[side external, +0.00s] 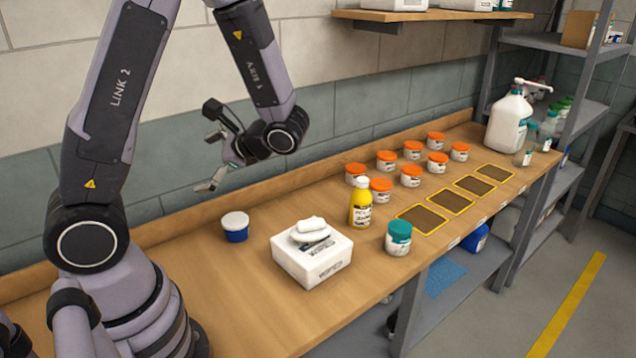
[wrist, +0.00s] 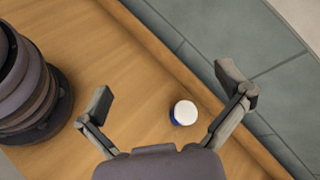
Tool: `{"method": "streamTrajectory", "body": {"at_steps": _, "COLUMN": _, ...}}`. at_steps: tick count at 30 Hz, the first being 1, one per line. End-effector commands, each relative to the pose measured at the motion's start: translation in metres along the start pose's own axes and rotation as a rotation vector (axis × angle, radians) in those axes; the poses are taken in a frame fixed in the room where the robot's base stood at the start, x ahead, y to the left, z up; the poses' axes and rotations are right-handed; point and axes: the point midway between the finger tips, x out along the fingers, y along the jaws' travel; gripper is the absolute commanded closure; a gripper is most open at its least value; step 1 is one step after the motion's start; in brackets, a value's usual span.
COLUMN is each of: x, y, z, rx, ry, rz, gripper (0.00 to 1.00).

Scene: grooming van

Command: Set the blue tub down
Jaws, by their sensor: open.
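The blue tub (side external: 235,228) with a white lid stands upright on the wooden bench, left of the white box, in the side view. In the wrist view the blue tub (wrist: 184,113) shows mostly its white lid, between and below my spread fingers. My gripper (side external: 208,162) is open and empty, held above the bench near the back wall, up and to the left of the tub. It also shows in the wrist view (wrist: 167,86) with its two fingers wide apart. Nothing touches the tub.
A white box (side external: 312,262) with a white item on top stands right of the tub. A yellow bottle (side external: 361,205), a teal-lidded jar (side external: 398,238) and several orange-lidded jars (side external: 411,175) stand farther right. Yellow-edged dark pads (side external: 421,219) line the front. Bench around the tub is clear.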

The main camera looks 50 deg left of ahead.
Motion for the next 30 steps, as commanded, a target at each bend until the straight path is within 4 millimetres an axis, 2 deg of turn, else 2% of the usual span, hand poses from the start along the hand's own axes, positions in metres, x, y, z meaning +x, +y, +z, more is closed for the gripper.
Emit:
{"method": "streamTrajectory", "body": {"at_steps": 1, "x": -0.008, "y": 0.003, "z": 0.015, "rx": -0.068, "ry": 0.079, "rz": 0.086, "gripper": 0.0}}
{"method": "streamTrajectory", "body": {"at_steps": 3, "x": -0.02, "y": 0.01, "z": 0.029, "rx": -0.142, "ry": 0.19, "rz": 0.202, "gripper": 0.0}}
{"method": "streamTrajectory", "body": {"at_steps": 9, "x": -0.061, "y": 0.028, "z": 0.066, "rx": -0.339, "ry": 0.576, "rz": 0.487, "gripper": 0.0}}
{"method": "streamTrajectory", "body": {"at_steps": 15, "x": -0.103, "y": 0.037, "z": 0.099, "rx": -0.486, "ry": 0.963, "rz": 0.665, "gripper": 0.0}}
{"method": "streamTrajectory", "body": {"at_steps": 18, "x": -0.117, "y": 0.039, "z": 0.111, "rx": -0.527, "ry": 1.093, "rz": 0.708, "gripper": 0.0}}
{"method": "streamTrajectory", "body": {"at_steps": 23, "x": -0.126, "y": 0.04, "z": 0.12, "rx": -0.555, "ry": 1.184, "rz": 0.735, "gripper": 0.0}}
{"method": "streamTrajectory", "body": {"at_steps": 30, "x": -0.127, "y": 0.04, "z": 0.12, "rx": -0.555, "ry": 1.187, "rz": 0.737, "gripper": 0.0}}
